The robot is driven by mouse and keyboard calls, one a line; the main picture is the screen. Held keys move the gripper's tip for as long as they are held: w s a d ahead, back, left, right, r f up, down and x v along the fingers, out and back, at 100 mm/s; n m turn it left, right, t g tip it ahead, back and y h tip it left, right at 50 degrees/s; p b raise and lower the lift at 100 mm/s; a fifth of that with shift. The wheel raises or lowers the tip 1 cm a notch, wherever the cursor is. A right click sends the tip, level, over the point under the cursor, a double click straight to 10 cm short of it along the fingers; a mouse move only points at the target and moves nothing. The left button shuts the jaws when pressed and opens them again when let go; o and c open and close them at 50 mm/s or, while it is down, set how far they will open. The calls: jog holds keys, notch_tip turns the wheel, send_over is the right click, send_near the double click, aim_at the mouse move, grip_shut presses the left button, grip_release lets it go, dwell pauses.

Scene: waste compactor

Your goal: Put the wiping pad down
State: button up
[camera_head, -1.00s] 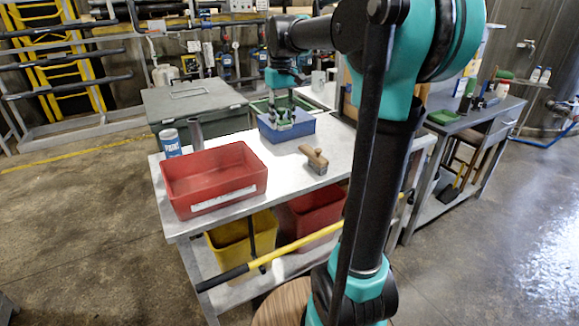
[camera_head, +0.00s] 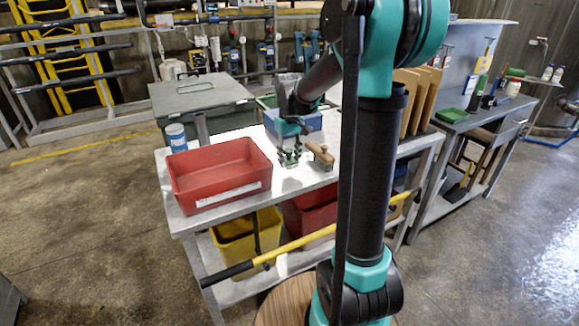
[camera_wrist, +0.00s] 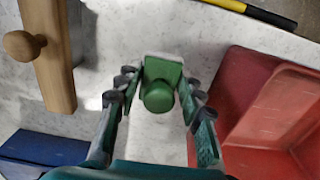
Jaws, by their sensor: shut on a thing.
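The wiping pad is a small green block with a round green knob and a pale lower edge, seen in the wrist view (camera_wrist: 160,92). My gripper (camera_wrist: 156,100) is shut on it, with one finger on each side of the knob. In the head view my gripper (camera_head: 289,152) holds the pad low over the grey table (camera_head: 290,184), between the red bin and the wooden-handled brush. I cannot tell whether the pad touches the tabletop.
A red bin (camera_head: 218,172) stands left of my gripper; the wooden-handled brush (camera_head: 321,153) lies close on its right. A blue bin (camera_head: 305,122) stands behind. The tabletop in front of the gripper is clear.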

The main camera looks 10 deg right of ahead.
aim_at(289, 159)
jog(key=shift+f, duration=1.7)
jog(key=o, duration=1.2)
jog(key=shift+f, duration=0.1)
jog(key=shift+o, duration=0.2)
notch_tip(289, 159, up, 12)
jog(key=shift+f, duration=0.1)
jog(key=shift+s, duration=0.15)
jog(key=s+d+f+m+t, duration=0.1)
jog(key=s+d+f+t, duration=0.1)
jog(key=s+f, duration=0.6)
jog(key=s+d+f+m+t, duration=0.2)
jog(key=s+f, duration=0.7)
jog(key=s, duration=0.4)
jog(key=shift+s+m, duration=0.3)
